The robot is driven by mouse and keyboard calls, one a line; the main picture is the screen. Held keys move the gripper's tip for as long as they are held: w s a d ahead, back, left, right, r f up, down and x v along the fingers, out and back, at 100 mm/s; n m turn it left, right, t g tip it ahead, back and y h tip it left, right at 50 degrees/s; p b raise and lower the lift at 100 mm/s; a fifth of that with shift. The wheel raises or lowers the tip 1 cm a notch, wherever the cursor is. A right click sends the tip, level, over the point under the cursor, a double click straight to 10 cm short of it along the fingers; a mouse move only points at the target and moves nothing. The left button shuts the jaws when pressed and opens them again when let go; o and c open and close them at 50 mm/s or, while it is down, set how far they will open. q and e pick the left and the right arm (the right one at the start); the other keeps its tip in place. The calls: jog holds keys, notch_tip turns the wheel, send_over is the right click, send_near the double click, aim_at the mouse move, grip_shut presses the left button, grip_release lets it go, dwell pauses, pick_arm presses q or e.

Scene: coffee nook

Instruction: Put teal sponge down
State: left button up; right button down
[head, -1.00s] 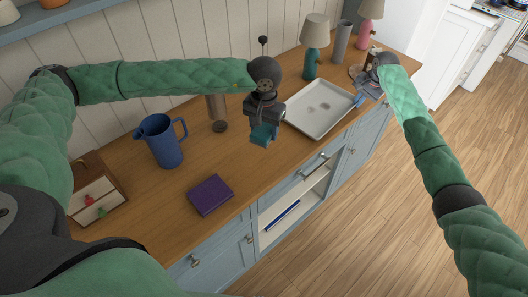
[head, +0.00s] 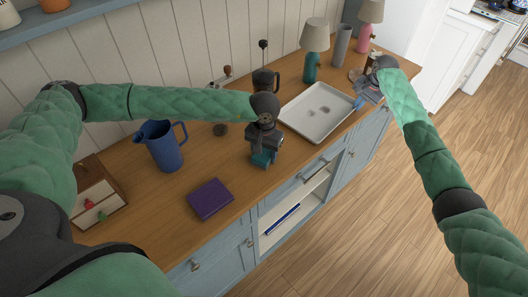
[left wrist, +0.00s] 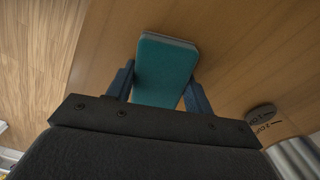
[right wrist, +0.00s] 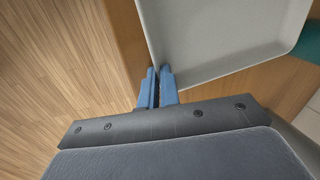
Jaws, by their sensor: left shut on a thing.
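The teal sponge (head: 262,158) is in my left gripper (head: 263,150), over the wooden counter near its front edge. In the left wrist view the sponge (left wrist: 165,70) sits upright in the picture between two blue fingers, with a paler strip along its far end. The left gripper is shut on it. Whether the sponge touches the counter I cannot tell. My right gripper (head: 362,101) is at the right end of the white tray. In the right wrist view its fingers (right wrist: 157,85) are nearly together by the tray's corner, with nothing clearly between them.
The white tray (head: 291,125) lies right of the sponge. A blue jug (head: 163,150) and a purple book (head: 210,198) are on the left. A dark pot (head: 266,80) and a teal lamp (head: 312,65) stand behind. Bare counter (head: 233,165) lies between book and sponge.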

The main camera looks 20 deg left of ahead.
aim_at(264, 152)
pick_arm(q)
jog(key=shift+f, duration=0.1)
jog(key=o, duration=1)
notch_tip(264, 152, up, 12)
jog(key=shift+r, duration=0.1)
jog(key=shift+o, duration=0.6)
